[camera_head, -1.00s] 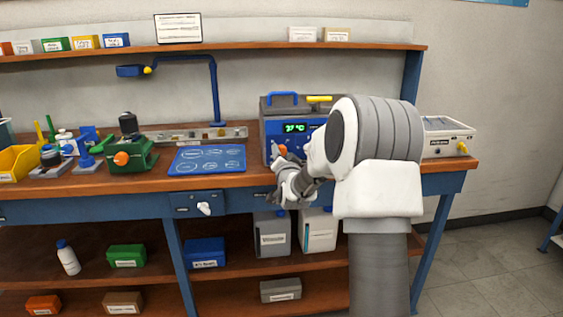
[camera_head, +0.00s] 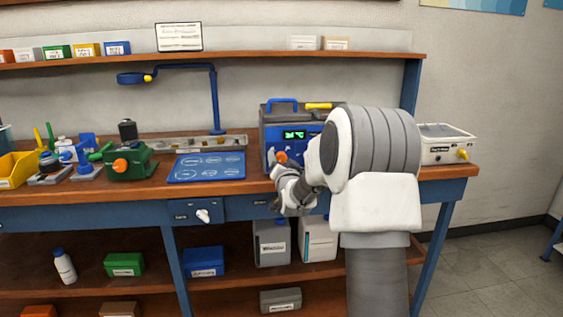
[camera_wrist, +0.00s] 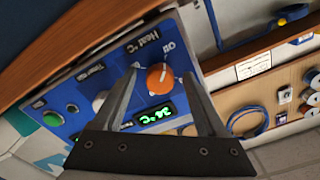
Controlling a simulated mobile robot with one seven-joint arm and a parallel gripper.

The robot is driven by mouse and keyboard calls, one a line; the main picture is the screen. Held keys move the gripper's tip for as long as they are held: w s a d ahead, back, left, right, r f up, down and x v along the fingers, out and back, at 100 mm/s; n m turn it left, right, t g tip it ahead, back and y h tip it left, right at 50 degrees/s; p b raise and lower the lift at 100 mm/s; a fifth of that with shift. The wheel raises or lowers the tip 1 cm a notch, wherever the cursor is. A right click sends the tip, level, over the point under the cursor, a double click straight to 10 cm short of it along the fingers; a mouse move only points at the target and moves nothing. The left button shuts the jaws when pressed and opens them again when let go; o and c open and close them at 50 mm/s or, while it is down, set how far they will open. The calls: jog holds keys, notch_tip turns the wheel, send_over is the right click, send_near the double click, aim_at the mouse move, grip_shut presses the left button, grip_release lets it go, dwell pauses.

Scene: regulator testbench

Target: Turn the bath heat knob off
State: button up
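The bath heat knob (camera_wrist: 160,78) is a round orange dial with a white mark, on a blue panel under the label "Heat °C". It also shows in the head view (camera_head: 281,157), low on the front of the bath unit (camera_head: 270,132). A green display (camera_wrist: 154,115) beside the knob reads about 36 °C. In the wrist view my gripper (camera_wrist: 162,74) is open, one finger on each side of the knob. Gaps show between knob and fingers; contact cannot be told. In the head view my arm hides much of the bath front.
A green button (camera_wrist: 53,118) and a pale knob (camera_wrist: 99,101) sit on the same panel. A blue mat (camera_head: 207,167) lies left of the bath, and a white box (camera_head: 446,145) stands to its right. The bench edge runs just below.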

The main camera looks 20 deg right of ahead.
jog(key=p+v, duration=0.2)
jog(key=v, duration=1.5)
jog(key=shift+s, duration=0.2)
jog(key=shift+a+r, duration=0.1)
jog(key=shift+r, duration=0.05)
